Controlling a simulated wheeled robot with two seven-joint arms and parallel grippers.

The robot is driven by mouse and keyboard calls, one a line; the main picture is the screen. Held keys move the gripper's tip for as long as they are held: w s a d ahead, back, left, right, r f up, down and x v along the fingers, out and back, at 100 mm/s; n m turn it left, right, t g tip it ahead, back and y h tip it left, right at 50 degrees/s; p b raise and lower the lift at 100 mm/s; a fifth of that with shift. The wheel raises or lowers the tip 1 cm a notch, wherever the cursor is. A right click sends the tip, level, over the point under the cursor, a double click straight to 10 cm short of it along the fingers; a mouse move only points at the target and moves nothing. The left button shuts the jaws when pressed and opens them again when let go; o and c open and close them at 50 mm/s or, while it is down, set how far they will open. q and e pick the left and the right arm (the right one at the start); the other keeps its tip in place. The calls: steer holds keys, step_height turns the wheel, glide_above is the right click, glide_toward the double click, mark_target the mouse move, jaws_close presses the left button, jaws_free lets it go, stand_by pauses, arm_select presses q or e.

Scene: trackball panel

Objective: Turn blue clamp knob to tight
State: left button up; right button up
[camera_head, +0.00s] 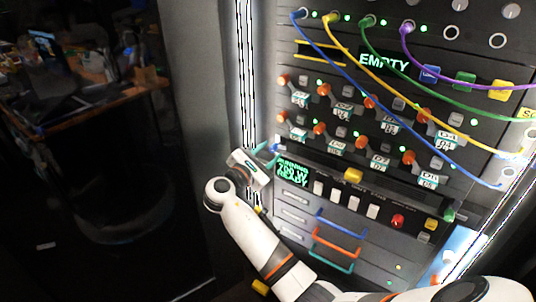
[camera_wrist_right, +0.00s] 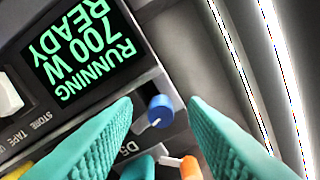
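The blue clamp knob (camera_wrist_right: 158,108) shows in the right wrist view, on the panel edge beside the green-lit display (camera_wrist_right: 82,45). A small pale mark shows on its lower part. My right gripper (camera_wrist_right: 160,103) has teal ridged fingers, open, one on each side of the knob, with gaps between fingertips and knob. I cannot tell how deep the tips reach. In the head view the right gripper (camera_head: 271,154) is at the panel's left edge, just left of the same display (camera_head: 292,173). The knob cannot be made out there. My left gripper is not in view.
An orange-tipped lever (camera_wrist_right: 190,168) and a D5 label sit close below the knob in the wrist view. Several coloured cables (camera_head: 400,118) hang across the rack's right side. Coloured drawer handles (camera_head: 337,242) stick out below. Dark open space lies left of the rack.

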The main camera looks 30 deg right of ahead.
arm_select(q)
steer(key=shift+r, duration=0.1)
arm_select(e)
steer(key=shift+d, duration=0.2)
jaws_close()
steer(key=shift+m, duration=1.4)
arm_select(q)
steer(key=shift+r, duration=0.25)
arm_select(e)
jaws_free()
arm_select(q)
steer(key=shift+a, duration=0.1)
arm_select(e)
steer(key=shift+a, duration=0.1)
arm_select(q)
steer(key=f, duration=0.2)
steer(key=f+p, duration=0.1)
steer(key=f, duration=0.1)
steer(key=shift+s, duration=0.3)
arm_select(e)
steer(key=v, duration=1.2)
